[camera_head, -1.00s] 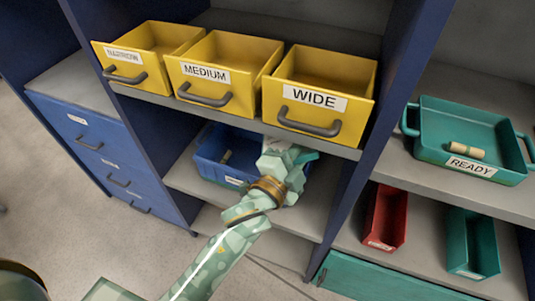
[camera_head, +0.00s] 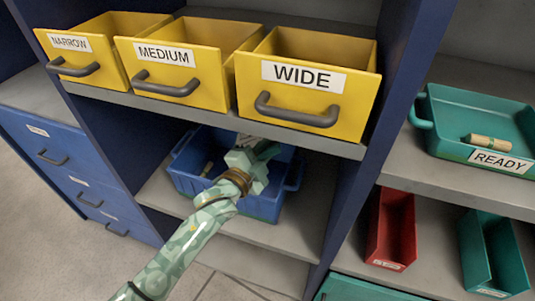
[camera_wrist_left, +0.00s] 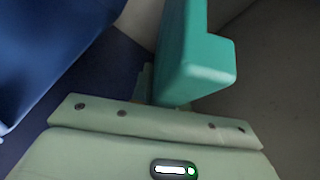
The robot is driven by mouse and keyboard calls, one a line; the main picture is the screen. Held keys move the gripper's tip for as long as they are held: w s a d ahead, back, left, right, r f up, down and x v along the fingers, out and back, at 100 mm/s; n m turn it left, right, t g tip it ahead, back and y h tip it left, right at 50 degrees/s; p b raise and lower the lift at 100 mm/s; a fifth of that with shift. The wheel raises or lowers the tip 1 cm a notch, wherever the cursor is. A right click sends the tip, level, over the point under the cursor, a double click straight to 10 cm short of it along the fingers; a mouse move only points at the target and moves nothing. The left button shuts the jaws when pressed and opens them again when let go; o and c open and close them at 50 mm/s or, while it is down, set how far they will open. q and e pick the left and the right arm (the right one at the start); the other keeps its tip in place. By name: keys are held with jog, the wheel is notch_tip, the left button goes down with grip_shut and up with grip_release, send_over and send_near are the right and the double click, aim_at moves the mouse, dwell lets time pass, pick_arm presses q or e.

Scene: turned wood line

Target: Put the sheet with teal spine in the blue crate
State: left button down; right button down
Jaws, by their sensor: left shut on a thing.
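The blue crate (camera_head: 262,208) stands on the middle shelf below the yellow bins. My left gripper (camera_head: 258,150) is at the crate, over its middle to right part in the head view, and is shut on the sheet. The sheet is mostly hidden by the gripper; a pale edge (camera_head: 249,138) and some teal show at the jaws. In the left wrist view a teal block (camera_wrist_left: 205,60), which looks like the spine, stands out from the pale green gripper body. I cannot tell whether the sheet touches the crate. My right gripper is out of view.
Yellow bins labelled NARROW (camera_head: 95,72), MEDIUM (camera_head: 170,88) and WIDE (camera_head: 305,105) sit close above the crate. A dark blue upright (camera_head: 385,110) is at its right. A teal READY tray (camera_head: 495,160) stands right.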

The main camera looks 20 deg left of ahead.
pick_arm(q)
jog(key=shift+w+f, duration=0.1)
jog(key=shift+f, duration=0.55)
jog(key=shift+r, duration=0.3)
jog(key=shift+f, duration=0.65)
jog(key=c, duration=1.4)
grip_release()
jog(key=shift+o, duration=0.2)
